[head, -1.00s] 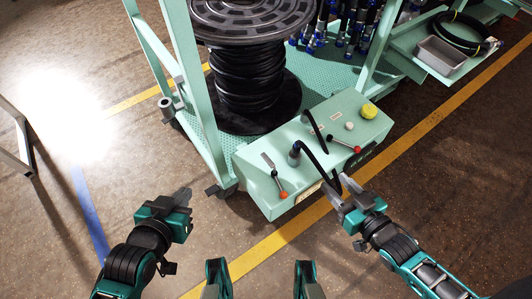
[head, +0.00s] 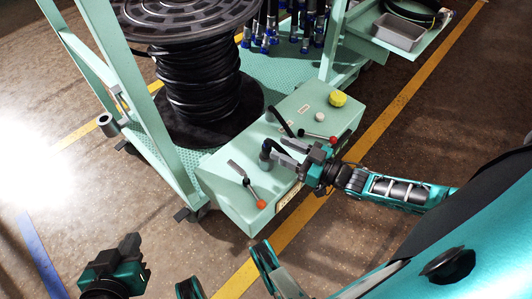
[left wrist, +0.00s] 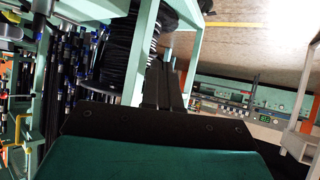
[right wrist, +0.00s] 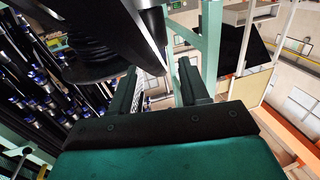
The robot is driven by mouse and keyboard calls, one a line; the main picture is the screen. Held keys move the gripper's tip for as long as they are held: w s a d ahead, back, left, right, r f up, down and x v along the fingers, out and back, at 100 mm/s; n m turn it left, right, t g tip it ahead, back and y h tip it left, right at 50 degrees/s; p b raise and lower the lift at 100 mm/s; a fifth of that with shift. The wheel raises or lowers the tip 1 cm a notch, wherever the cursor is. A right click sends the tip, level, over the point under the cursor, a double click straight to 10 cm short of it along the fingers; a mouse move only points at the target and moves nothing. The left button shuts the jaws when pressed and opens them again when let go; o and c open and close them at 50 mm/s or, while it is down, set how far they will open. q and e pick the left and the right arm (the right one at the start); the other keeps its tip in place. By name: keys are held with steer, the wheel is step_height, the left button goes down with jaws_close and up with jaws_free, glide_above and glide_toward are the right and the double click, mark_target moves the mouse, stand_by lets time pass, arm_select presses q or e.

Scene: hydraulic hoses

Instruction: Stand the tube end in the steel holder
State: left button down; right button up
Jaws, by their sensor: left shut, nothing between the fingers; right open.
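The black tube (head: 283,157) comes out of a grey collar (head: 265,153) on top of the pale green control box and runs toward my right gripper, which partly hides it. My right gripper (head: 282,151) is open, its fingers over the box beside the tube; I cannot tell whether they touch it. In the right wrist view, a large dark shape (right wrist: 135,30) crosses close above the open fingers. A grey steel cup (head: 107,124), likely the holder, is fixed to the cart's left side. My left gripper (head: 130,246) is shut and empty at lower left.
A black hose spool (head: 195,85) and green cart posts stand behind.

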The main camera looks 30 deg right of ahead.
mark_target(270, 144)
steer(key=shift+b+x, duration=0.9)
steer(key=shift+x, duration=1.9)
steer(key=shift+c, duration=0.3)
jaws_close()
